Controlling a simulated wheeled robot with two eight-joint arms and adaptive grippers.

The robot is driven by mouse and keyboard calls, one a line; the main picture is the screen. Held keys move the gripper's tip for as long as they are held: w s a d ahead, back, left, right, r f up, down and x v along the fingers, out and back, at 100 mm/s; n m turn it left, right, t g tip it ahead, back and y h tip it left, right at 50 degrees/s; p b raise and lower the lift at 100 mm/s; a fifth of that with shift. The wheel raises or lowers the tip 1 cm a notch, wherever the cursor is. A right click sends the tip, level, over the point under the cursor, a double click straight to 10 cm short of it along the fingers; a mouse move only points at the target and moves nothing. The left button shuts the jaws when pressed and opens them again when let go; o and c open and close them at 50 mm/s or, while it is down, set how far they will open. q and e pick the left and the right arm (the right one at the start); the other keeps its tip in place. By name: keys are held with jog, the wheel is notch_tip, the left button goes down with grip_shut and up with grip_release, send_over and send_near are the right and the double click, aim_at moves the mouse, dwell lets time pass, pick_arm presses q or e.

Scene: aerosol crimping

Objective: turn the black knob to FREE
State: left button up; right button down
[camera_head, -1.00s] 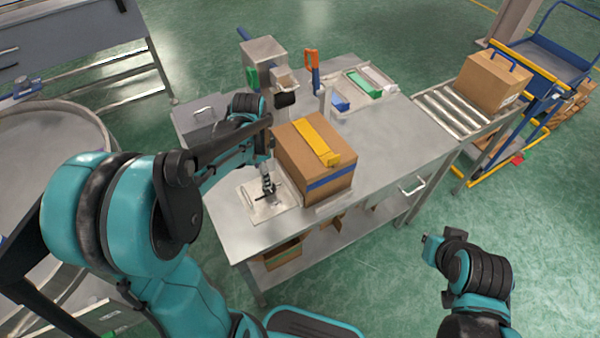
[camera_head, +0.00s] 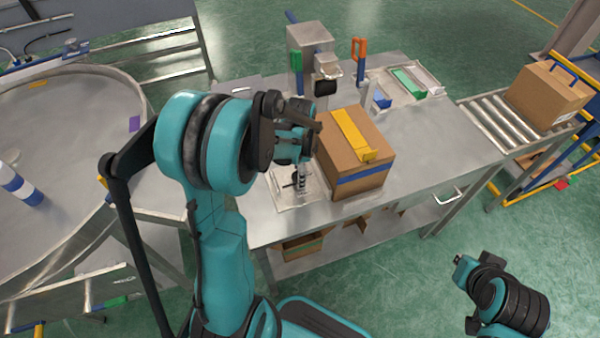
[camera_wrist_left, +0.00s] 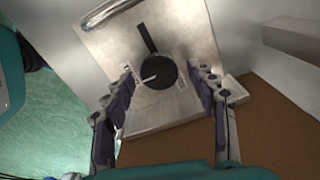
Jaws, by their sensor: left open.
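The black knob (camera_wrist_left: 160,75) is a round dark disc with a white pointer line and a black bar reaching up from it, in the left wrist view. It sits on a pale metal plate (camera_wrist_left: 98,45); in the head view the plate (camera_head: 284,203) lies at the table's near edge, left of a cardboard box. My left gripper (camera_wrist_left: 162,78) is open, with its fingertips either side of the knob in the picture; I see no contact. In the head view this gripper (camera_head: 302,182) points down over the plate and partly hides the knob. Markings are not legible.
The cardboard box (camera_head: 358,170) with a yellow piece (camera_head: 352,135) on top stands close right of the left gripper. A metal device (camera_head: 310,45) and a tray (camera_head: 420,85) stand farther back. The table's right part (camera_head: 440,140) is clear.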

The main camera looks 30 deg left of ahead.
pick_arm(q)
jog(key=shift+c, duration=0.3)
jog(key=c, duration=1.1)
jog(key=n, duration=0.4)
jog(key=shift+n, duration=0.4)
jog(key=n, duration=0.4)
jog(key=shift+w+a+n, duration=0.1)
jog(key=shift+n, duration=0.2)
jog(key=n, duration=0.4)
jog(key=shift+a+n, duration=0.1)
jog(key=shift+n, duration=2.1)
